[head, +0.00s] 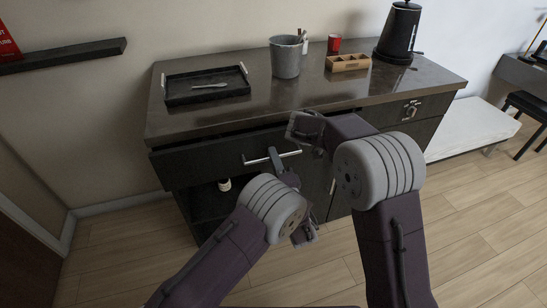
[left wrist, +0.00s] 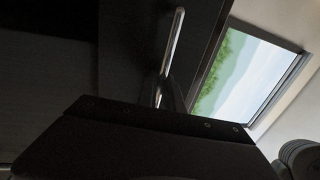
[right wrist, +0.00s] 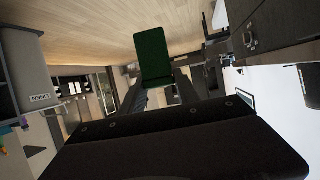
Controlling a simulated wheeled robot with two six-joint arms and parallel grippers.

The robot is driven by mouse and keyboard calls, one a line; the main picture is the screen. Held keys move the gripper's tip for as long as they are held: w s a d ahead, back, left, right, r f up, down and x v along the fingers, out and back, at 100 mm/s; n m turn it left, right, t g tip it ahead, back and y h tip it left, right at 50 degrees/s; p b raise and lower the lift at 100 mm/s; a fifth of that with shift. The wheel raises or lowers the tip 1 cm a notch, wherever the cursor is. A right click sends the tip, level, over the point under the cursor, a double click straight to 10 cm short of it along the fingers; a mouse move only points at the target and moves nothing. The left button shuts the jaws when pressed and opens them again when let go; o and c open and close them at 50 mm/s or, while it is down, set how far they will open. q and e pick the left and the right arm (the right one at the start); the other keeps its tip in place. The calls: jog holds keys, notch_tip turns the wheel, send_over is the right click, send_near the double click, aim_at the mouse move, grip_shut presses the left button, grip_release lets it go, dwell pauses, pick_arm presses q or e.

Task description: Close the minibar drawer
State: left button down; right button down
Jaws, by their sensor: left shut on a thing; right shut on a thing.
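The dark drawer (head: 205,168) with a silver bar handle (head: 252,161) is at the upper left of the cabinet in the head view. Its front stands out from under the counter. My left gripper (head: 277,157) is at the right part of this handle and shut on it. The bar also shows upright in the left wrist view (left wrist: 174,38). My right gripper (head: 304,128) is near the drawer's upper right end, just below the counter edge. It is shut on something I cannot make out. The right wrist view looks away into the room.
The countertop (head: 225,119) holds a black tray (head: 205,94), a grey bucket (head: 285,60), a wooden box (head: 348,63), a red cup (head: 334,43) and a black kettle (head: 399,33). Below the drawer is an open shelf with a small white item (head: 224,184). A white bench (head: 470,127) stands right.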

pick_arm(q)
jog(key=shift+f, duration=0.1)
dwell(0.5)
